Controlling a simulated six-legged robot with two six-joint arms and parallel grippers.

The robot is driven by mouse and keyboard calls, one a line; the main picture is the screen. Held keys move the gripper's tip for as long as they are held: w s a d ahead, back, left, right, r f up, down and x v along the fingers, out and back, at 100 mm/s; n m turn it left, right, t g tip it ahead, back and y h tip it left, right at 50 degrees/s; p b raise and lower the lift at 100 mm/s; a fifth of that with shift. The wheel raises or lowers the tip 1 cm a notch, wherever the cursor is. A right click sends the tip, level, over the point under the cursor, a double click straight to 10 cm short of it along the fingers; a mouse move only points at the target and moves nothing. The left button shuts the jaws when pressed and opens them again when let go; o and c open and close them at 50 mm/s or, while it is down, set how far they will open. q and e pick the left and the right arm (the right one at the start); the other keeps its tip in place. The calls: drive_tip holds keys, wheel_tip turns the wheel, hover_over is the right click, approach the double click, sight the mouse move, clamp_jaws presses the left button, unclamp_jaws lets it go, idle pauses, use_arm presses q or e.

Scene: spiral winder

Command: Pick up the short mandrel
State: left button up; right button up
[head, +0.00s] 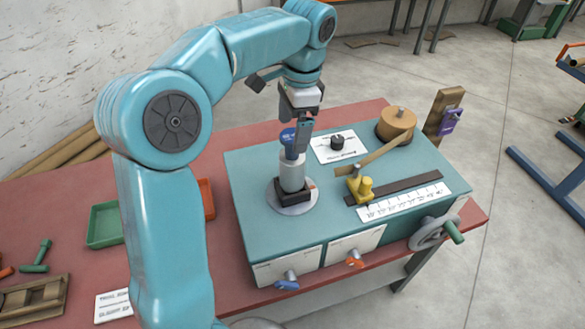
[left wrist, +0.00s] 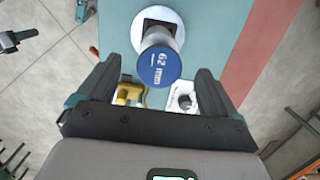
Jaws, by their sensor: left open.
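A pale grey cylindrical mandrel (head: 292,174) stands upright in a dark square socket on a round plate on the teal machine top. Its blue cap reads "62 mm" in the left wrist view (left wrist: 159,66). Whether this is the short mandrel I cannot tell for sure, but no other mandrel shows clearly. My left gripper (head: 302,135) is open and points down at the top of the mandrel. In the left wrist view the gripper (left wrist: 155,85) has its fingers spread, one to each side of the cap, with a gap to each. My right gripper is not in view.
A yellow guide (head: 362,187) with a wooden arm, a tan roll (head: 396,122) and a black knob (head: 337,143) on a white card stand on the machine top. A handwheel (head: 432,232) juts from its front. A green tray (head: 104,226) and wooden rack (head: 34,297) lie left.

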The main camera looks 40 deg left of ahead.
sight(290, 150)
use_arm(q)
drive_tip(key=shift+a+f, duration=0.1)
drive_tip(key=shift+f, duration=0.7)
drive_tip(key=f, duration=0.3)
drive_tip(key=f+p, duration=0.1)
drive_tip(key=shift+s+f, duration=0.25)
drive_tip(key=shift+f, duration=0.05)
drive_tip(key=shift+w+f, duration=0.1)
drive_tip(key=shift+f, duration=0.25)
drive_tip(key=shift+s+r, duration=0.15)
drive_tip(key=shift+s, duration=0.05)
drive_tip(key=shift+c, duration=1.2)
drive_tip(key=shift+w, duration=0.1)
clamp_jaws()
